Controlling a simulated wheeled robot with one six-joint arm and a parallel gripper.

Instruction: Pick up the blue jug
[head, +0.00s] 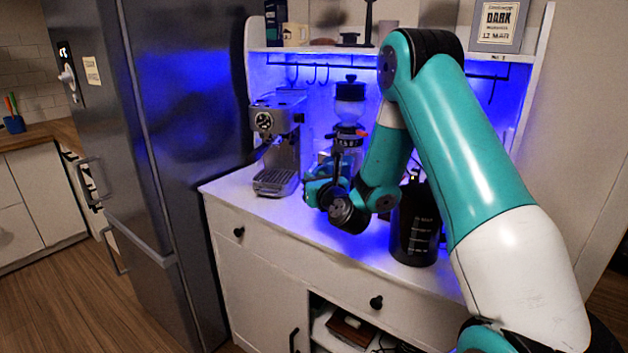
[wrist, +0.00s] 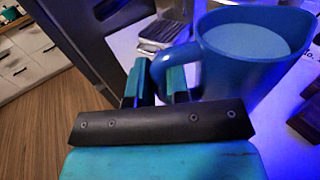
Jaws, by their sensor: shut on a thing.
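The blue jug (wrist: 235,75) fills the upper right of the wrist view, with its open top showing a paler blue inside. Its handle (wrist: 172,62) lies between the fingers of my gripper (wrist: 157,82), which is shut on it. The jug's body is to the right of the fingers. In the head view my gripper and wrist are over the cabinet top, in front of the grinder. There the jug (head: 324,171) shows only in part behind my wrist. I cannot tell whether its base touches the cabinet top.
An espresso machine (head: 280,143) stands to the left of my gripper, and a coffee grinder (head: 349,115) stands behind it. A dark canister (head: 415,232) is close on the right, partly behind my arm. A shelf (head: 320,56) crosses above. The front left cabinet top (head: 262,212) is clear.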

